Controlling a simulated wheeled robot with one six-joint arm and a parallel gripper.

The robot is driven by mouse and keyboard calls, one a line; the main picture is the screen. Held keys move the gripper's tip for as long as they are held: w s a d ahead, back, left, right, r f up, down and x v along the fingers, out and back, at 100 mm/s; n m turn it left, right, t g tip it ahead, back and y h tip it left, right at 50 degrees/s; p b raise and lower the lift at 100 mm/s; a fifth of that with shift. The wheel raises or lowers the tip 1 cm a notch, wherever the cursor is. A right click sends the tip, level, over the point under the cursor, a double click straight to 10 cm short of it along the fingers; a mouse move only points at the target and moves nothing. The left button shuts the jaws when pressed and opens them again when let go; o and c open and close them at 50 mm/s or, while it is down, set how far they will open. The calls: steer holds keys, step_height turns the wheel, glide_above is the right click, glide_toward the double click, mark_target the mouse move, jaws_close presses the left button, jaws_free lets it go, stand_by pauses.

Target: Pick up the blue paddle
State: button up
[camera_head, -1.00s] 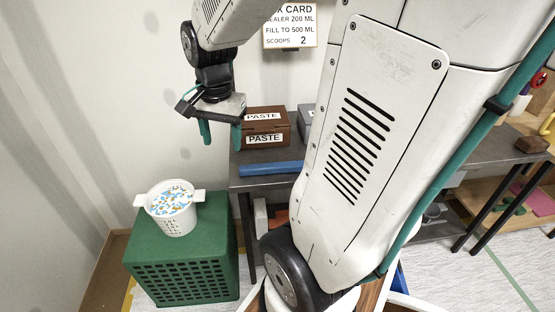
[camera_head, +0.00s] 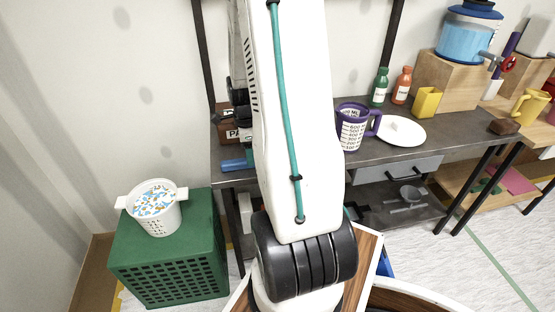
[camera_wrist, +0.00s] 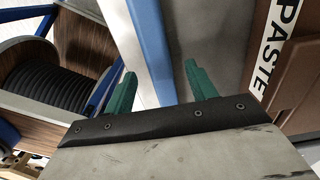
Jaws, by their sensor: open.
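The blue paddle (camera_head: 235,164) lies on the left end of the grey workbench (camera_head: 231,178), with its right part hidden behind my arm in the head view. In the wrist view the blue paddle (camera_wrist: 153,45) runs as a long bar between the two green fingers of my gripper (camera_wrist: 160,70). My gripper is open, with a finger on each side of the bar and a gap visible by each fingertip. Its height above the paddle is hard to tell.
The brown PASTE box (camera_wrist: 298,75) stands close on the right in the wrist view. A purple measuring mug (camera_head: 352,130), a white plate (camera_head: 402,130) and bottles stand further right on the bench. A white basket (camera_head: 155,210) sits on a green crate (camera_head: 170,268) at left.

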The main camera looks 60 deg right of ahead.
step_height(320, 180, down, 2)
steer(key=shift+f, duration=0.25)
steer(key=c, duration=1.1)
steer(key=shift+o, duration=0.2)
steer(key=shift+r, duration=0.8)
step_height(320, 180, up, 2)
steer(key=shift+s+r, duration=0.1)
steer(key=shift+r, duration=0.05)
steer(key=s+d, duration=0.2)
steer(key=s, duration=0.5)
steer(key=s+d+r, duration=0.1)
steer(key=s, duration=0.7)
steer(key=shift+s+d, duration=0.25)
steer(key=shift+d, duration=0.1)
steer(key=shift+r, duration=0.1)
